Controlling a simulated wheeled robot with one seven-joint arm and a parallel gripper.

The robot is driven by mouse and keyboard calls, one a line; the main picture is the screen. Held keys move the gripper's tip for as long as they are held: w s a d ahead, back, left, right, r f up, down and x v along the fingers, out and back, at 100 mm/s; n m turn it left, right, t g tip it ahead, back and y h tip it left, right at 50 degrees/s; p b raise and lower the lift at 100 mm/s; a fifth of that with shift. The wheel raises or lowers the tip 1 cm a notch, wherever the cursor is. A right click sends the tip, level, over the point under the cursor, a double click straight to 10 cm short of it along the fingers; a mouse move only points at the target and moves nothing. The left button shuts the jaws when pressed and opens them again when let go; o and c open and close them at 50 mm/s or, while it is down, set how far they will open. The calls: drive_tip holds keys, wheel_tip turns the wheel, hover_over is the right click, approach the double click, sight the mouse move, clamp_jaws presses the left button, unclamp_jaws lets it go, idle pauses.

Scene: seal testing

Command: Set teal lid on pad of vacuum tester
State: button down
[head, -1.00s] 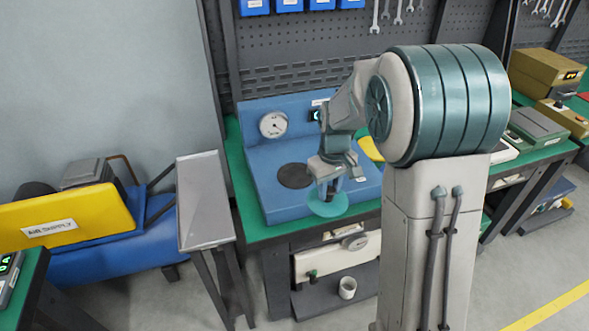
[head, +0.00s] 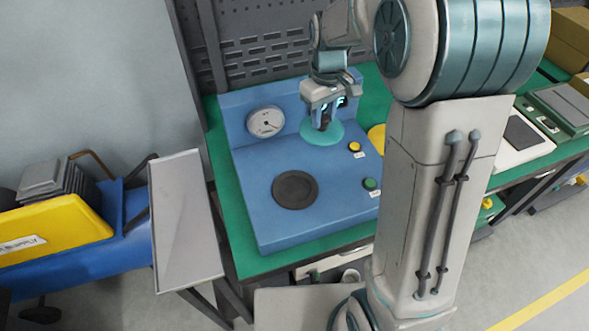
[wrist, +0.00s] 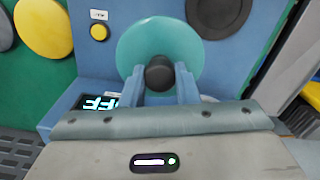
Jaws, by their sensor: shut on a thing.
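The teal lid (head: 322,136) is a round disc with a dark knob (wrist: 159,73). My gripper (head: 325,117) is shut on the knob, and the lid hangs below the fingers over the back part of the blue vacuum tester (head: 262,212). In the wrist view the lid (wrist: 159,35) lies just past the fingertips. The pad (head: 295,190) is a dark round disc on the tester's top, bare, in front and to the left of the lid. I cannot tell how high the lid is above the tester.
A gauge (head: 265,122) stands on the tester's back panel. A yellow button (head: 355,147) and a green button (head: 370,184) sit right of the pad. A yellow disc (head: 377,137) lies on the green bench behind my arm. A grey tray (head: 183,220) stands at the left.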

drive_tip(key=s+a+f, duration=0.2)
drive_tip(key=s, duration=0.1)
drive_tip(key=s+a+f+p, duration=0.1)
drive_tip(key=s+a+f, duration=0.1)
drive_tip(key=s+a, duration=0.1)
drive_tip(key=s+a+f, duration=0.2)
drive_tip(key=s, duration=0.1)
drive_tip(key=shift+a+f+p, duration=0.15)
drive_tip(key=shift+f+p, duration=0.15)
drive_tip(key=shift+p, duration=0.05)
drive_tip(key=shift+f, duration=2)
drive_tip(key=shift+f, duration=0.2)
drive_tip(key=c, duration=1.1)
unclamp_jaws()
drive_tip(key=shift+s, duration=0.1)
drive_tip(key=shift+r, duration=0.1)
